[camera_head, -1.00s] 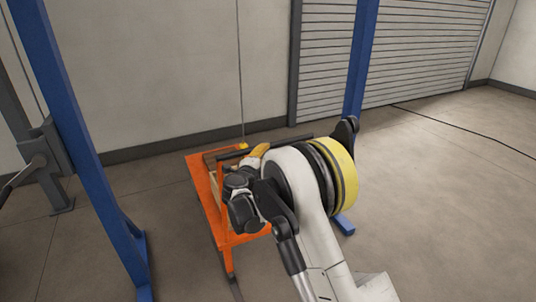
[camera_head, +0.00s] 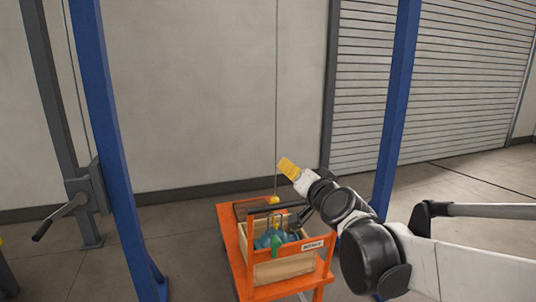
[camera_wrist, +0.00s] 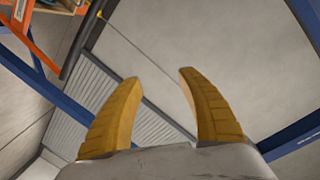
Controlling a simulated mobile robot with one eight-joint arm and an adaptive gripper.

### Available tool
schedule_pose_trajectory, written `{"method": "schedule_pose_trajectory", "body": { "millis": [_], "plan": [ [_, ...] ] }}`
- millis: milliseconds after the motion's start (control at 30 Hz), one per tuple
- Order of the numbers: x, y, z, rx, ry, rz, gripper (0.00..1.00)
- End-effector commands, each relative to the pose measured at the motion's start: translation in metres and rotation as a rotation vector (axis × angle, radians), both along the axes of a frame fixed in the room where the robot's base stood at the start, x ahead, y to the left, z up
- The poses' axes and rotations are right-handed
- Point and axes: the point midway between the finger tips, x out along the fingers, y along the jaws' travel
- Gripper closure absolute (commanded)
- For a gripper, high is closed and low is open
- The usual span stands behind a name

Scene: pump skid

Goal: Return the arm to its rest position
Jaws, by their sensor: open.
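My arm reaches in from the right in the head view. My gripper (camera_head: 288,168) has yellow fingers and is raised above the orange cart (camera_head: 242,262), pointing up and to the left. In the wrist view my gripper (camera_wrist: 160,85) shows its two yellow fingers spread apart. Nothing is between them but the wall and a thin cable behind. The gripper is open and empty, apart from the cart and its load.
A wooden crate (camera_head: 292,268) with blue-green items (camera_head: 268,240) sits on the cart. A cable (camera_head: 276,100) hangs above it with a yellow end (camera_head: 274,200). Blue posts stand left (camera_head: 100,120) and right (camera_head: 398,110). A crank (camera_head: 62,215) is at the left.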

Motion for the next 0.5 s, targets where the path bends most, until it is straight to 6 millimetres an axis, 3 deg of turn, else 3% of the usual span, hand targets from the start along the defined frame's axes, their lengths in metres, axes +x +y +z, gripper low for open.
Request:
{"method": "schedule_pose_trajectory", "body": {
  "millis": [33,167,300,400,500],
  "plan": [
    [-0.030,-0.005,-0.009,-0.073,0.048,0.032,0.54],
    [-0.107,-0.023,-0.051,-0.265,0.208,0.103,0.54],
    [-0.192,-0.057,-0.109,-0.458,0.410,0.133,0.54],
    [-0.242,-0.084,-0.144,-0.560,0.537,0.130,0.54],
    [-0.278,-0.104,-0.168,-0.629,0.630,0.121,0.54]
  ]
}}
